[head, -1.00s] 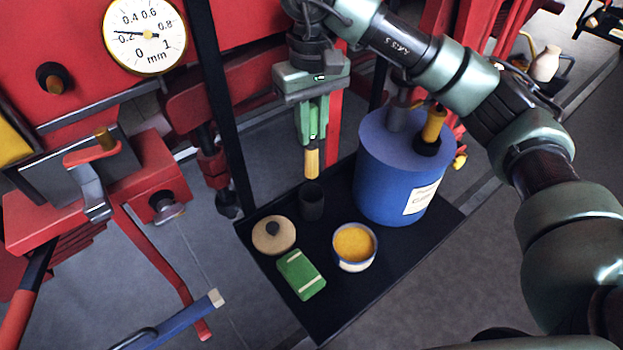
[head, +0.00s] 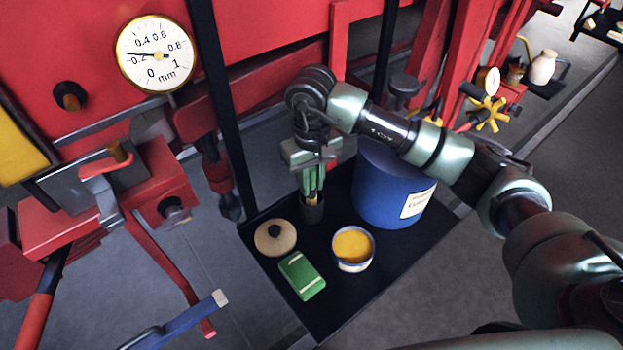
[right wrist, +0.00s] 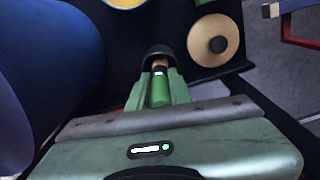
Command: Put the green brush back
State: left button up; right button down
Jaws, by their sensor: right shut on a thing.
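My right gripper (head: 311,190) points down over the black tray (head: 335,315) and is shut on the green brush. In the right wrist view the brush's green handle (right wrist: 159,92) shows between the fingertips (right wrist: 160,82). The brush hangs about upright, and its yellowish lower end goes into the mouth of a small dark cup (head: 312,212). The cup also shows in the right wrist view (right wrist: 160,52). Whether the brush touches the cup's bottom is hidden. My left gripper is not in view.
A blue drum (head: 375,195) stands right of the cup, close to my right arm. A tin of yellow paste (head: 353,248), a round tan lid (head: 275,237) and a green block (head: 302,275) lie around the cup. A black upright post (head: 222,110) rises at the tray's left.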

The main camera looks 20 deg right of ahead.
jog(key=c, duration=1.3)
grip_release()
notch_tip(320, 180, up, 11)
jog(key=b, duration=0.3)
jog(key=shift+w, duration=0.1)
jog(key=shift+r, duration=0.55)
jog(key=shift+f, duration=0.1)
